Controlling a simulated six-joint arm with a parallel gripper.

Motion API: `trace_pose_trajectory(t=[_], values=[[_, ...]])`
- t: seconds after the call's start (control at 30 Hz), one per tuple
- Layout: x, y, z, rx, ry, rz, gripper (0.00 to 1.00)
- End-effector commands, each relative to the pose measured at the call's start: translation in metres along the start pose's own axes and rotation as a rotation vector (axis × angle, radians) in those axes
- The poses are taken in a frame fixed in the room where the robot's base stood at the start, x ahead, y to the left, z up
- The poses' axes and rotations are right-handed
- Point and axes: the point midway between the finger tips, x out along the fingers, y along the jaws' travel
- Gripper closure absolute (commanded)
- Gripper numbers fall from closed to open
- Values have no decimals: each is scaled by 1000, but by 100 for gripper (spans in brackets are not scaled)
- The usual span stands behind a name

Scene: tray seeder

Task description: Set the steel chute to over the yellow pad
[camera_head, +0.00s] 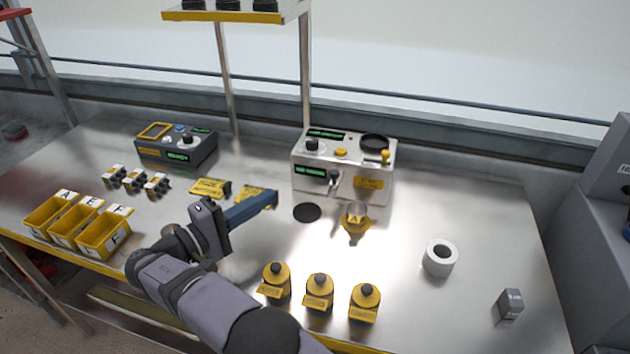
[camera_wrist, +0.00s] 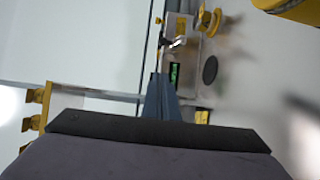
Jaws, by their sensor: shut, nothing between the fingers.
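The steel chute (camera_head: 332,187) is a small bright spout with a dark knob on the front of the seeder machine (camera_head: 302,178). It also shows in the wrist view (camera_wrist: 178,43). It juts toward the bench, and I cannot tell exactly which pad it is over. The yellow pad (camera_head: 355,228) is on the bench in front of the machine, with a small cup marked A on it. A black round pad (camera_head: 307,212) lies to its left. My gripper (camera_head: 275,197) is shut and empty, its blue fingers left of the machine and apart from the chute.
Several yellow bottles (camera_head: 319,288) stand along the front edge. A white roll (camera_head: 439,260) and a grey block (camera_head: 511,304) are at right. Yellow bins (camera_head: 103,236), a dark control box (camera_head: 177,147) and yellow plates (camera_head: 210,188) are at left. Bench space around the pads is clear.

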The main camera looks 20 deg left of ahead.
Motion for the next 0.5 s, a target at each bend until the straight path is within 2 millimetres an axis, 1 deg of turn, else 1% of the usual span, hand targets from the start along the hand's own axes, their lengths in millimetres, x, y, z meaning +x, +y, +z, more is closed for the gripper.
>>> trace_pose_trajectory(t=[0.17, 0.27, 0.37, 0.5], values=[[4, 0, 0, -1, -1, -1, 100], [10, 1, 0, -1, -2, -1, 100], [20, 1, 0, -1, -2, 0, 100], [42, 2, 1, -2, -4, -1, 100]])
